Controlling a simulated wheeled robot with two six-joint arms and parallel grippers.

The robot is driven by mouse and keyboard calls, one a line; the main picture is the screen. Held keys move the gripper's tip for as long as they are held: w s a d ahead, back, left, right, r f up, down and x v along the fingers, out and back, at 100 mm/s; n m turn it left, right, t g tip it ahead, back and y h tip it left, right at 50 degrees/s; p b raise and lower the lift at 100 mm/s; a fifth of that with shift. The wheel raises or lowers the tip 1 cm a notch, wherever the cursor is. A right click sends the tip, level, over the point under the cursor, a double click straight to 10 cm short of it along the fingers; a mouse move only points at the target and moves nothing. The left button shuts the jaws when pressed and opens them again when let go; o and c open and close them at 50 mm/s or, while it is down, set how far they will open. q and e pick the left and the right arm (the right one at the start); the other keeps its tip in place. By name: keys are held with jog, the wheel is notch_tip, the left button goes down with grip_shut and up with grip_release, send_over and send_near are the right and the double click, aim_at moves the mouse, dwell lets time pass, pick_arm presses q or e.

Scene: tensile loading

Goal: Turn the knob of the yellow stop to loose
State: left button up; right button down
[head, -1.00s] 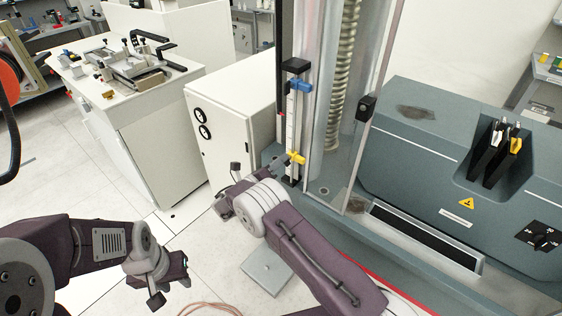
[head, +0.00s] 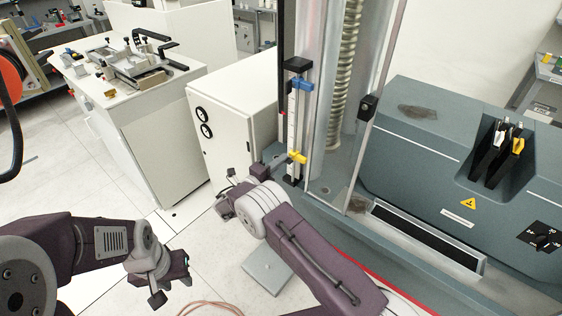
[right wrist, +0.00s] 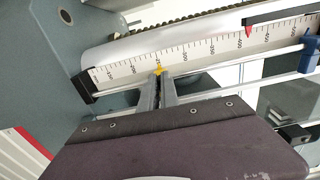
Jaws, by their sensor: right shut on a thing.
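The yellow stop (head: 297,157) sits low on the upright scale rail, below a blue stop (head: 302,84). In the right wrist view, the yellow stop (right wrist: 158,68) shows as a small yellow piece at my right gripper's fingertips (right wrist: 160,78). The right fingers are close together and shut on its knob, which they mostly hide. The knob's turn position cannot be read.
The scale (right wrist: 200,57) runs beside the rail, with the blue stop (right wrist: 310,52) further along. A clear guard (head: 365,120) stands right of the rail. A white cabinet (head: 225,130) stands behind my right wrist. Open floor lies around my left gripper.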

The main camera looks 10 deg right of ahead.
dwell(0.4)
jog(key=c, duration=1.6)
grip_release()
jog(key=shift+w, duration=0.1)
jog(key=shift+a, duration=0.1)
jog(key=b+v, duration=0.1)
jog(key=v, duration=0.8)
jog(key=shift+b, duration=0.3)
